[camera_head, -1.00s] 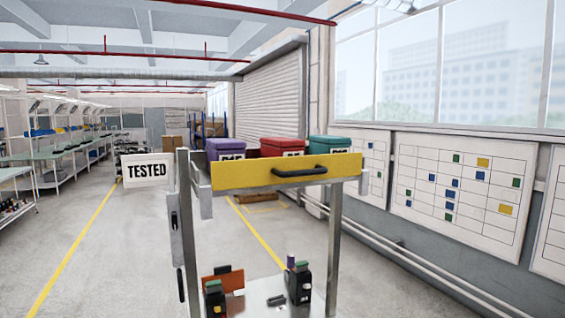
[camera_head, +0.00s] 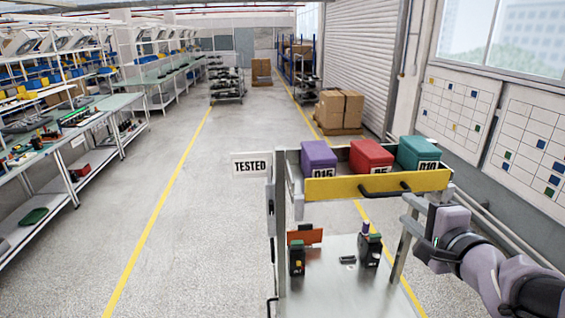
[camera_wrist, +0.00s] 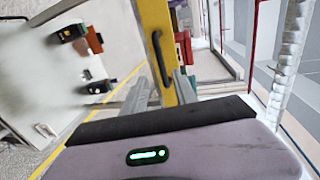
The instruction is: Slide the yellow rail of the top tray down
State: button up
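The top tray of a metal cart has a yellow front rail (camera_head: 345,187) with a black handle (camera_head: 384,190) on it. Purple (camera_head: 317,158), red (camera_head: 371,156) and teal (camera_head: 418,153) bins stand in the tray behind the rail. My gripper (camera_head: 408,208) is at the rail's right end, in front of the cart. In the wrist view the yellow rail (camera_wrist: 156,22) and handle (camera_wrist: 160,60) lie beyond the fingers. My gripper (camera_wrist: 160,88) looks open there, its two grey fingers apart with nothing held. Contact with the rail cannot be made out.
The cart's lower shelf (camera_head: 325,285) holds dark breaker-like devices (camera_head: 297,257) and an orange plate (camera_head: 305,236). A TESTED sign (camera_head: 251,165) hangs at the cart's left. Workbenches line the left side. Open floor (camera_head: 205,235) lies left of the cart.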

aim_at(385, 196)
jog(key=w+a, duration=0.1)
jog(key=w, duration=0.1)
jog(key=w+a, duration=0.1)
jog(key=w, duration=0.1)
jog(key=w+a+f, duration=0.1)
jog(key=w, duration=0.1)
jog(key=shift+w+f, duration=0.1)
jog(key=shift+w, duration=0.15)
jog(key=w, duration=0.1)
jog(key=d, duration=0.1)
jog(key=w, duration=0.1)
jog(key=shift+w+d+f, duration=0.25)
jog(key=shift+w+d, duration=0.05)
jog(key=shift+s+a+r, duration=0.1)
jog(key=shift+a, duration=0.35)
jog(key=shift+d, duration=0.2)
grip_shut()
